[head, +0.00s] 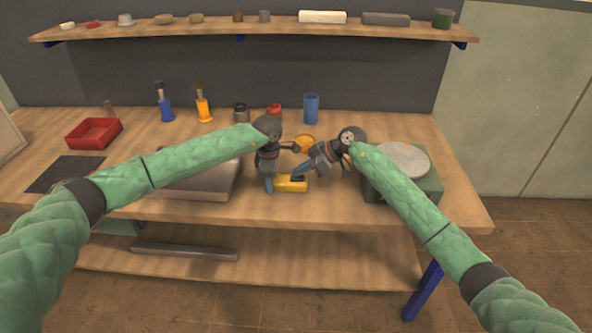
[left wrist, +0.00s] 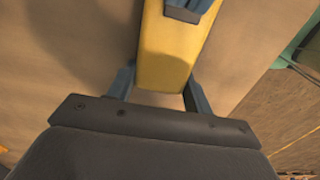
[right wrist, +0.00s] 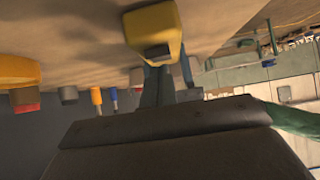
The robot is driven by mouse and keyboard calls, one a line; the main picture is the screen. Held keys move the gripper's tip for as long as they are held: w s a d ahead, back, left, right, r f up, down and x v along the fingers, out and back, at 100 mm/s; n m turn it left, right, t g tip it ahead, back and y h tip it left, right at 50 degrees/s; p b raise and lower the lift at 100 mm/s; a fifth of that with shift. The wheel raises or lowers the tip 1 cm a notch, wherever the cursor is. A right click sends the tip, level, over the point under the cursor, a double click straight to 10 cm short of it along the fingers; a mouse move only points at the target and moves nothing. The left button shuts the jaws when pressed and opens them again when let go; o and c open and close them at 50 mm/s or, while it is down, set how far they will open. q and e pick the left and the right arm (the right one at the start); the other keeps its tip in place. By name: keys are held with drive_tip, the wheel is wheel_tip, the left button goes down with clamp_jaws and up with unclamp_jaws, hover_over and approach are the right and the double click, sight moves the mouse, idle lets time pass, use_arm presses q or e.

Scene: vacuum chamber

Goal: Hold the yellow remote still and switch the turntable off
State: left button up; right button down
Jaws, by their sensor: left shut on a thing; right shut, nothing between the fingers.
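The yellow remote (head: 293,185) lies on the bench near its front edge. My left gripper (head: 270,188) is shut on the remote; in the left wrist view its fingers sit on either side of the yellow body (left wrist: 168,62). My right gripper (head: 297,177) is shut and empty, its fingertips at the top of the remote. In the left wrist view they cover part of the remote's upper face, so any button there is hidden. Contact cannot be told. The turntable (head: 400,187), a green box with a round grey top, stands to the right, partly behind my right arm.
A yellow object (head: 305,143) lies just behind the grippers. A blue cup (head: 311,108), a red jar (head: 274,110) and bottles stand farther back. A grey slab (head: 200,187) lies under my left arm, and a red tray (head: 94,133) is at the left.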

sight(302, 176)
drive_tip(key=r, duration=0.4)
drive_tip(key=shift+d, duration=0.25)
drive_tip(key=v, duration=0.9)
drive_tip(key=shift+d+r, duration=0.3)
use_arm(q)
drive_tip(key=o, duration=1.2)
